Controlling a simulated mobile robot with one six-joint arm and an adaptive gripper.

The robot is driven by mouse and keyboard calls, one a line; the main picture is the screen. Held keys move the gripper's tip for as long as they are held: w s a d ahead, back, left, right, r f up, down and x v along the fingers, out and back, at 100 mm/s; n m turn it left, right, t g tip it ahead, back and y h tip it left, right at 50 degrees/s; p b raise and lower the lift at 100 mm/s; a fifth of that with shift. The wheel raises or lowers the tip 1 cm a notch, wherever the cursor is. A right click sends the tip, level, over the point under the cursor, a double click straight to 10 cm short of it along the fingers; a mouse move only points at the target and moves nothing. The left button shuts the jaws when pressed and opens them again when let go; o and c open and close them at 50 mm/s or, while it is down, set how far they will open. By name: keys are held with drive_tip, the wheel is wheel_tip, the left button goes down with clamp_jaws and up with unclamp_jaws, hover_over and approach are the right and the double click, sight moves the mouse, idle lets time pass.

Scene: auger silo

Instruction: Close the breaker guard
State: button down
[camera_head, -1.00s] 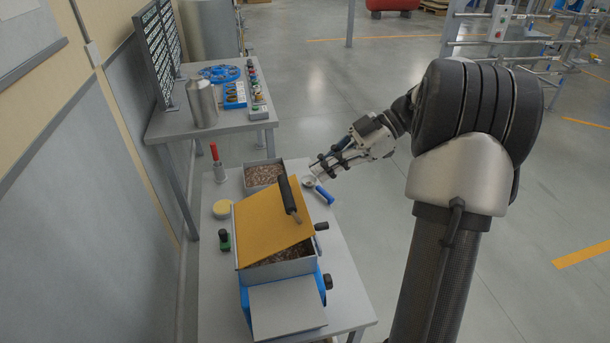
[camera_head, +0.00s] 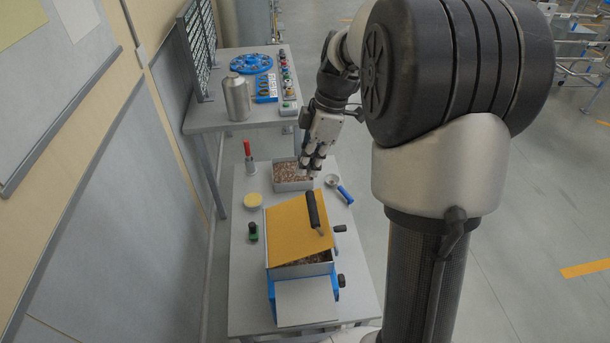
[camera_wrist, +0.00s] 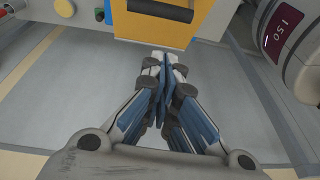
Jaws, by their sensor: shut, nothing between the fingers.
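The breaker guard looks to be the yellow plate (camera_head: 288,230) with a black bar handle (camera_head: 313,208), tilted over the box on the low table. Its near edge is raised, and the dark, grainy contents (camera_head: 304,260) show beneath it. In the wrist view the yellow plate (camera_wrist: 150,28) and its black handle (camera_wrist: 160,10) are at the top edge, partly cut off. My gripper (camera_head: 309,172) is above the back of the low table, beyond the guard and apart from it. In the wrist view its blue-padded fingers (camera_wrist: 164,62) are together and empty.
Behind the guard stand an open bin (camera_head: 291,185) and a blue-handled scoop (camera_head: 342,190). A red-handled tool (camera_head: 249,157), a yellow round item (camera_head: 253,200) and a green-and-black item (camera_head: 253,231) line the left side. A higher table (camera_head: 210,122) stands behind.

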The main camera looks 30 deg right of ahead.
wheel_tip(320, 180, down, 12)
drive_tip(key=a+h, duration=0.1)
drive_tip(key=shift+w+r+p, duration=0.2)
drive_tip(key=shift+w+p, duration=0.05)
drive_tip(key=shift+p, duration=0.05)
idle(0.3)
